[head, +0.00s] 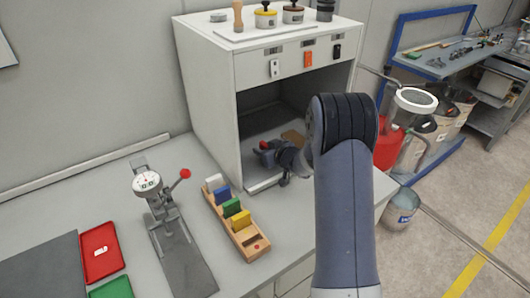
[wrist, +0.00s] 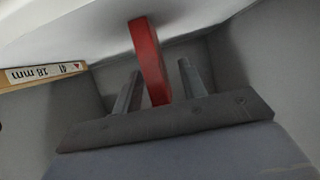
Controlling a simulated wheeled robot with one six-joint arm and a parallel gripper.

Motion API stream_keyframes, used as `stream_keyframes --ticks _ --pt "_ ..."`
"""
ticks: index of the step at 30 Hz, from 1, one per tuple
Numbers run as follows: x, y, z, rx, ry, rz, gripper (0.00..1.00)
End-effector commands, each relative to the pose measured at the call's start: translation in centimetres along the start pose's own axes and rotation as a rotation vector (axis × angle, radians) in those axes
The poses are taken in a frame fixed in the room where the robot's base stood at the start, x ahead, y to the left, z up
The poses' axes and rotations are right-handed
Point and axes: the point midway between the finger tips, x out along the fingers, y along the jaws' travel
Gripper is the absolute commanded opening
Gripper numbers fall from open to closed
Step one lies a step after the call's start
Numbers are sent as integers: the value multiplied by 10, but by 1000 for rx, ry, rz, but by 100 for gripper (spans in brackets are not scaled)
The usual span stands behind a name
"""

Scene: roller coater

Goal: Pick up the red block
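The red block (wrist: 150,60) stands up between the two fingers of my gripper (wrist: 157,88) in the wrist view. The fingers are apart, with a visible gap between the block and the right finger. Contact with the left finger is hard to tell. In the head view my gripper (head: 268,154) is inside the open front of the white cabinet (head: 215,100), low down near its floor. Only a small red patch of the block (head: 264,145) shows there. My arm hides the right part of the opening.
A wooden piece marked 18 mm (wrist: 42,73) lies left of the gripper in the wrist view. Cabinet walls are close around. Outside stand a wooden rack (head: 250,247) with coloured blocks, a dial gauge (head: 147,183) on a stand, and a red tray (head: 101,252).

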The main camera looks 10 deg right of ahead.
Motion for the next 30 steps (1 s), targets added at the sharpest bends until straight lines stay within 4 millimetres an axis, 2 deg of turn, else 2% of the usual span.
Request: stream_keyframes --ticks 6,20,30 --pt "0 0 0 0 1 0 38" --pt "0 0 0 -1 1 0 1" --pt "-1 0 -2 -1 2 0 0"
